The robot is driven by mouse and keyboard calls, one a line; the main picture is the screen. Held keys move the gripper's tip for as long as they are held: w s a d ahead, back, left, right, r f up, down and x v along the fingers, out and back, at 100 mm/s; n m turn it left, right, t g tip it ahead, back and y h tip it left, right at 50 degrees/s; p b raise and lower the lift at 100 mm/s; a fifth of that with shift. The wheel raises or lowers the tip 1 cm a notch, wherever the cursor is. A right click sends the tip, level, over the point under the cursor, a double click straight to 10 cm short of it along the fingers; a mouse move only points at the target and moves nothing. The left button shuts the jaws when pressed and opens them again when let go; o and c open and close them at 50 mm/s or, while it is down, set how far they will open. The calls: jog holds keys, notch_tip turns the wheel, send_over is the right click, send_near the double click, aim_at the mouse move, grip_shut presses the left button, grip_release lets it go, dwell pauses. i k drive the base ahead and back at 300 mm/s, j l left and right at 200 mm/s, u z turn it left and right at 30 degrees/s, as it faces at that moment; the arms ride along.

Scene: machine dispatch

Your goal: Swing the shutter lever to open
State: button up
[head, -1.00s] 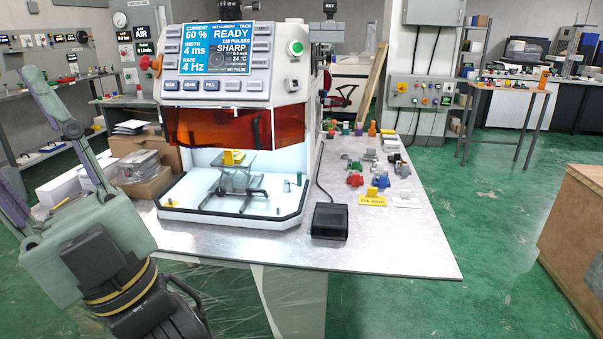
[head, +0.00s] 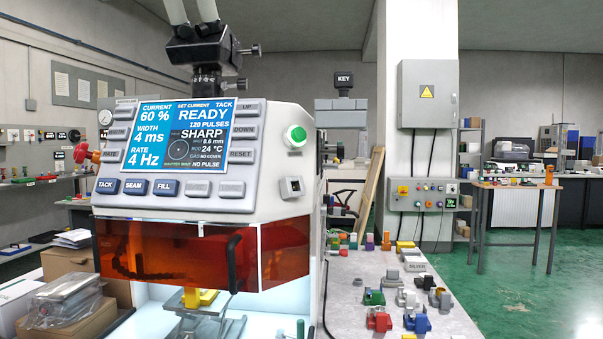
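The welding machine (head: 185,206) fills the left half of the head view. Its screen (head: 175,147) reads READY, 60 %, 4 ms and 4 Hz; the smallest text is hard to read. A red knob on a short arm (head: 86,153) sticks out from the machine's left side. I cannot tell whether this is the shutter lever, and no part is clearly marked as one. The orange window (head: 165,255) is lowered over the chamber front, with a black handle (head: 233,260) near its right end. A yellow part (head: 201,297) shows below it on a small stand. My gripper is out of view.
A green button (head: 297,136) and a small switch (head: 291,187) are on the machine's right front. Eyepieces (head: 205,45) rise above it. Several coloured parts lie on the bench (head: 350,295) at right. Boxes (head: 68,318) stand at lower left.

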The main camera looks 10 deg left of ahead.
aim_at(334, 166)
jog(key=i, duration=0.1)
jog(key=z, duration=0.4)
jog(key=l+z, duration=0.15)
jog(key=z, duration=0.7)
jog(key=l+z, duration=0.15)
jog(key=z, duration=0.25)
jog(key=i+l+z, duration=0.2)
jog(key=z, duration=0.15)
jog(key=i+l+z, duration=0.1)
jog(key=z, duration=0.3)
jog(key=i+z, duration=0.35)
jog(key=i+u, duration=0.2)
jog(key=u, duration=0.2)
jog(key=i+l+u, duration=0.1)
jog(key=u, duration=0.25)
jog(key=i+l+u, duration=0.15)
jog(key=i+u, duration=0.35)
jog(key=u, duration=0.3)
jog(key=i+u, duration=0.1)
jog(key=u, duration=0.3)
jog(key=i+u, duration=0.15)
jog(key=u, duration=0.25)
jog(key=i+j, duration=0.1)
jog(key=j, duration=1.4)
jog(key=i, duration=0.05)
